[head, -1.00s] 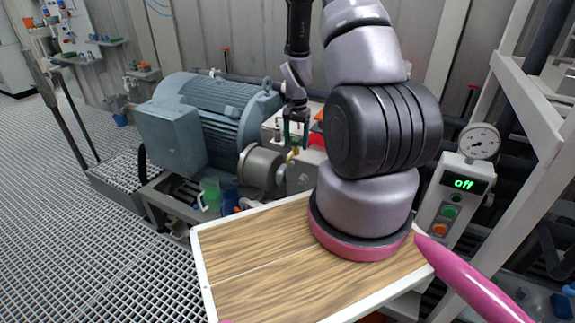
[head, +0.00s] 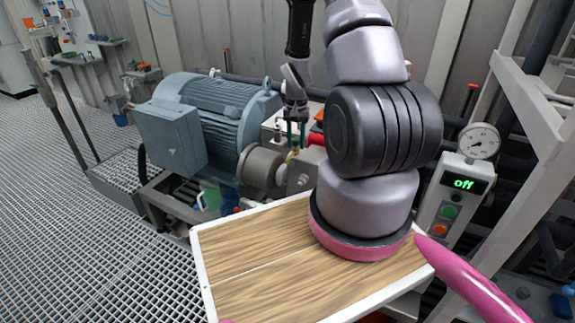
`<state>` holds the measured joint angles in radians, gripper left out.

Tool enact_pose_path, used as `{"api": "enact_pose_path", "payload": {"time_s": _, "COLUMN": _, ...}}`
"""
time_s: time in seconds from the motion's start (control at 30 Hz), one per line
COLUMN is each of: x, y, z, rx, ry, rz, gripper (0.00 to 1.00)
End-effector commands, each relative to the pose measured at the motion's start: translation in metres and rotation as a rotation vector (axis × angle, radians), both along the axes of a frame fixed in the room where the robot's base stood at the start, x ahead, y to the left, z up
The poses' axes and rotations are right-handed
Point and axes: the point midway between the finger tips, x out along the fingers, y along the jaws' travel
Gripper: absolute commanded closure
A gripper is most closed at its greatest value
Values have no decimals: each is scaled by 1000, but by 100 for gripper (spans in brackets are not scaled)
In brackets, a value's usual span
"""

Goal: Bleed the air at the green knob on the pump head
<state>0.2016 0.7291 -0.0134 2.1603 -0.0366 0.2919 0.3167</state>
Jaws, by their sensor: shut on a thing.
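My gripper (head: 296,134) hangs from my arm over the pump head (head: 300,172), beside the grey motor. The knob is too small and too covered by the fingers to make out clearly. A round steel coupling (head: 261,167) sits between the motor and the pump head.
The blue-grey motor (head: 205,115) stands left of the pump head. A green cup (head: 210,199) and a blue cup (head: 229,199) are below it. A control box (head: 455,203) with a gauge (head: 479,141) reads "off" at right. A white frame (head: 530,150) stands at far right.

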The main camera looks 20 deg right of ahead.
Motion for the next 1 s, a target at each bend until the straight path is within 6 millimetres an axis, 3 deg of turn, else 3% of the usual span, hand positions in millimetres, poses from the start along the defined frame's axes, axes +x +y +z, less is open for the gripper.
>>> {"api": "enact_pose_path", "payload": {"time_s": 0.6, "x": 0, "y": 0, "z": 0, "rx": 0, "ry": -2, "rz": 740, "gripper": 100}}
{"api": "enact_pose_path", "payload": {"time_s": 1.0, "x": 0, "y": 0, "z": 0, "rx": 0, "ry": -1, "rz": 778, "gripper": 100}}
